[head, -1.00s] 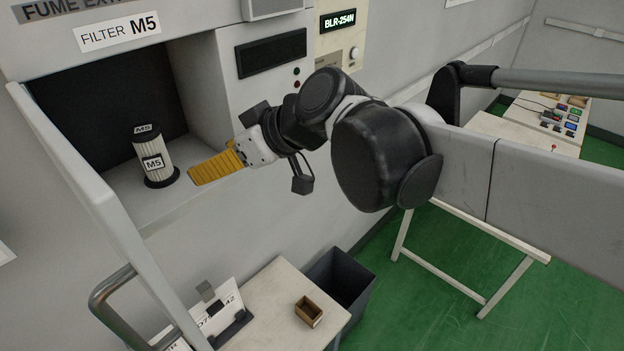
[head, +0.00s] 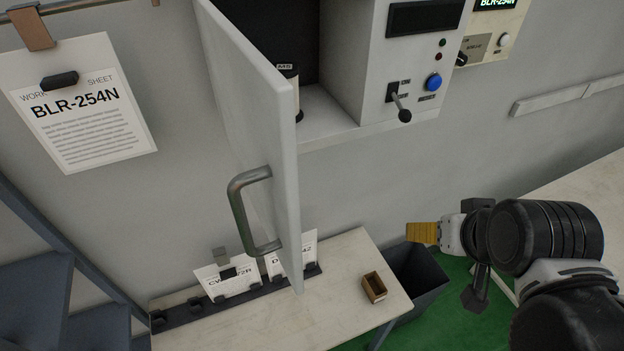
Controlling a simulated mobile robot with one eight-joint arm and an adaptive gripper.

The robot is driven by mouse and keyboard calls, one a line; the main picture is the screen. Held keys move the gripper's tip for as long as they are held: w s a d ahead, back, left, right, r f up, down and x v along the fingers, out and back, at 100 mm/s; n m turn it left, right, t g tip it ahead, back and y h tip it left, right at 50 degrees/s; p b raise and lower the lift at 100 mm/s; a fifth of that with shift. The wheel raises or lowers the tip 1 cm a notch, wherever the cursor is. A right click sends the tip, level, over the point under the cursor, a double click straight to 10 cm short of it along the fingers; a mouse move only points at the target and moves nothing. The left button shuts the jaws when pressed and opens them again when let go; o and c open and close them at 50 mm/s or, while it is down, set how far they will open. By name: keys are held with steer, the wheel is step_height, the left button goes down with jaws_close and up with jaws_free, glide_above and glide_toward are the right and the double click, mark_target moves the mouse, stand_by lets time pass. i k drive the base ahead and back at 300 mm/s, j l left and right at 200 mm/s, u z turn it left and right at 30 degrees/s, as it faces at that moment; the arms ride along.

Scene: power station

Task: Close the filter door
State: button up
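The filter door (head: 255,120) is a white panel standing open, swung out from the cabinet, with a curved metal handle (head: 243,212) on its face. Behind it is the filter compartment (head: 325,115). The filter (head: 288,85) stands inside it, mostly hidden by the door. My gripper (head: 410,232), with yellow fingers, is right of the door and below the cabinet, over the dark bin's area. It touches neither door nor handle and holds nothing visible. Its fingers are seen side-on, so their opening cannot be told.
A table (head: 330,315) below holds a small wooden box (head: 374,287) and cards in a rack (head: 232,280). A dark bin (head: 415,275) stands beside it. A lever (head: 401,107) and blue button (head: 433,82) are on the cabinet. Blue-grey stairs (head: 60,270) are at left.

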mark_target(256, 103)
steer(key=k+j+u, duration=0.15)
steer(key=u, duration=0.3)
steer(key=k+j+u, duration=0.15)
steer(key=j+u, duration=0.15)
steer(key=u, duration=0.15)
